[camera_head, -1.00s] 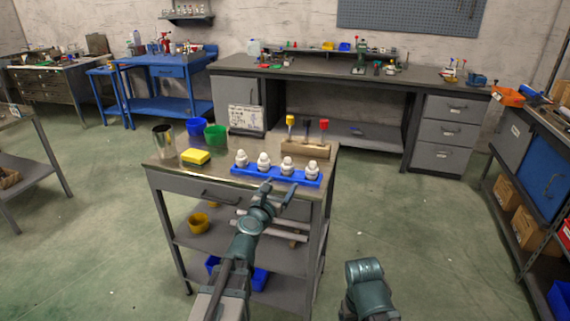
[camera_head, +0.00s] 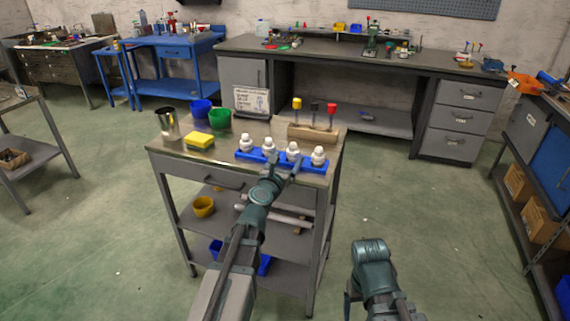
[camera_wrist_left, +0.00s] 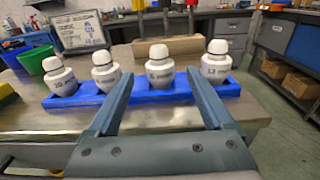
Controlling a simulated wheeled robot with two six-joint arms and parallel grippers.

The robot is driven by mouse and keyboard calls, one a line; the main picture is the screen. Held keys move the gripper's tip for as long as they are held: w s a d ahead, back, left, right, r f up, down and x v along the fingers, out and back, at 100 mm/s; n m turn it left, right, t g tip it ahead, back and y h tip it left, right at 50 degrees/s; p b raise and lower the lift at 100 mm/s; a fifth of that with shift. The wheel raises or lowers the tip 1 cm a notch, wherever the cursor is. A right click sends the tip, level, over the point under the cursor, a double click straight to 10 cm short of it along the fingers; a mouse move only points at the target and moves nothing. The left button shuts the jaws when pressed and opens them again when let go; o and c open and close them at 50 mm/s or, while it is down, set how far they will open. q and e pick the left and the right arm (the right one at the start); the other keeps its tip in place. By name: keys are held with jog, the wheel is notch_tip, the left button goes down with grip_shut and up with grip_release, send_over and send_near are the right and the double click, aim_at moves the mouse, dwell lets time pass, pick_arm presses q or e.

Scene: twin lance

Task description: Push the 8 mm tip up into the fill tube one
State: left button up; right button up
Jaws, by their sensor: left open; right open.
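Several white, bottle-shaped pieces with rounded caps, which may be the tips, stand upright in a row in a blue rack (camera_head: 258,163) at the cart's front edge. My left gripper (camera_head: 285,160) is open and empty at the rack's near side. In the left wrist view its fingers (camera_wrist_left: 159,76) point toward the third white piece from the left (camera_wrist_left: 160,70), with clear space between them. I cannot make out fill tube one. My right arm shows at the bottom, its gripper out of sight.
Behind the rack is a wooden block (camera_head: 300,132) with yellow, black and red-topped tools. A yellow sponge (camera_head: 199,140), metal cup (camera_head: 167,124), blue cup (camera_head: 201,109), green cup (camera_head: 219,120) and a written sign (camera_head: 252,101) share the metal-topped cart (camera_head: 225,155). Bare metal lies left of the rack.

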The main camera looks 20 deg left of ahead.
aim_at(293, 143)
pick_arm(q)
jog(key=shift+w+d+f+b, duration=0.1)
jog(key=shift+w+f+b, duration=0.2)
jog(key=shift+w, duration=0.7)
jog(key=shift+w+a+f+b, duration=0.15)
jog(key=shift+w+f, duration=0.1)
jog(key=shift+w, duration=0.8)
jog(key=shift+w+d+f+b, duration=0.15)
jog(key=shift+w+f+b, duration=0.15)
jog(key=shift+w, duration=0.7)
jog(key=shift+c, duration=0.2)
grip_shut()
jog(key=shift+r, duration=0.15)
jog(key=shift+r+p, duration=2.4)
jog(key=shift+p, duration=0.2)
